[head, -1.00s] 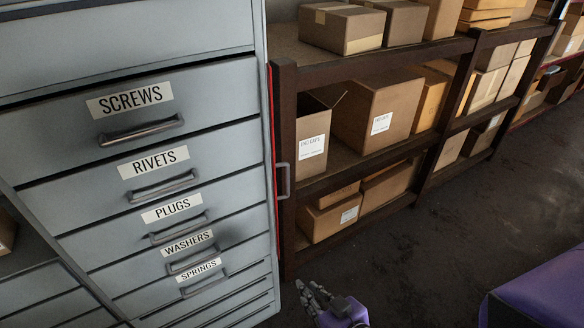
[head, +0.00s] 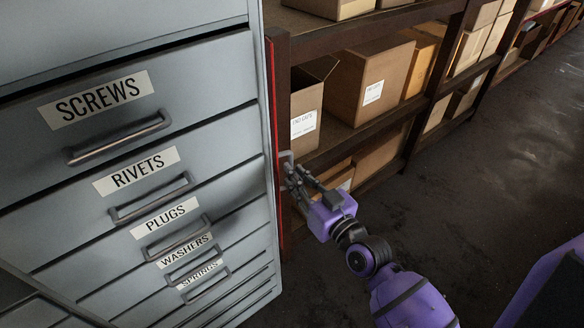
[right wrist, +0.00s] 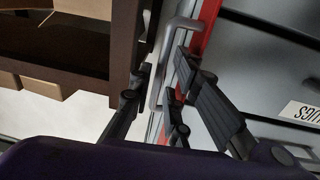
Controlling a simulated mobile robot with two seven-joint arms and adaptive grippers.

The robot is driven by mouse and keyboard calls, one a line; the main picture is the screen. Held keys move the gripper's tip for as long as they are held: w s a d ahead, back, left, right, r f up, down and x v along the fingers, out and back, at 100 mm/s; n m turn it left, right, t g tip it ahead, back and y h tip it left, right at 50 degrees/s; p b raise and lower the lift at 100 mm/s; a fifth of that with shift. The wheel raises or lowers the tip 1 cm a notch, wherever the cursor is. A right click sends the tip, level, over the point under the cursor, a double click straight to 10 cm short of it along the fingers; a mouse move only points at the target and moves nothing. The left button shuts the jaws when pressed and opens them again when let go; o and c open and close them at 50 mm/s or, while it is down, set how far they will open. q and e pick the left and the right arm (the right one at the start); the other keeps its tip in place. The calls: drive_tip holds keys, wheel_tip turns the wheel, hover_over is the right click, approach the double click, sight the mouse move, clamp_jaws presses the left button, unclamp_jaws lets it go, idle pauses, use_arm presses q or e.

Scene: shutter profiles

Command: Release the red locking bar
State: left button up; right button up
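The red locking bar (head: 271,130) runs upright along the right edge of the grey drawer cabinet (head: 215,40). A grey handle (head: 286,158) sticks out from the bar. My right gripper (head: 291,173) is at this handle, with its fingers close around its lower part. In the right wrist view, the handle (right wrist: 163,72) lies between the spread fingers of my right gripper (right wrist: 157,80). The red bar (right wrist: 209,28) shows behind the right-hand finger. The gripper looks open; contact with the handle cannot be made out. My left gripper is not in view.
The closed drawers carry labels such as SCREWS (head: 96,99) and RIVETS (head: 137,171). A dark brown shelf (head: 345,148) with cardboard boxes (head: 368,85) stands close to the right of the bar. The dark floor (head: 470,190) at right is clear.

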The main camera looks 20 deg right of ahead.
drive_tip(key=x, duration=0.2)
drive_tip(key=shift+w+a, duration=0.1)
drive_tip(key=shift+w, duration=0.2)
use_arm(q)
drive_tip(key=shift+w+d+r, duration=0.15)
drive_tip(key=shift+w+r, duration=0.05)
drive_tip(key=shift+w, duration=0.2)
use_arm(e)
drive_tip(key=shift+w, duration=0.25)
clamp_jaws()
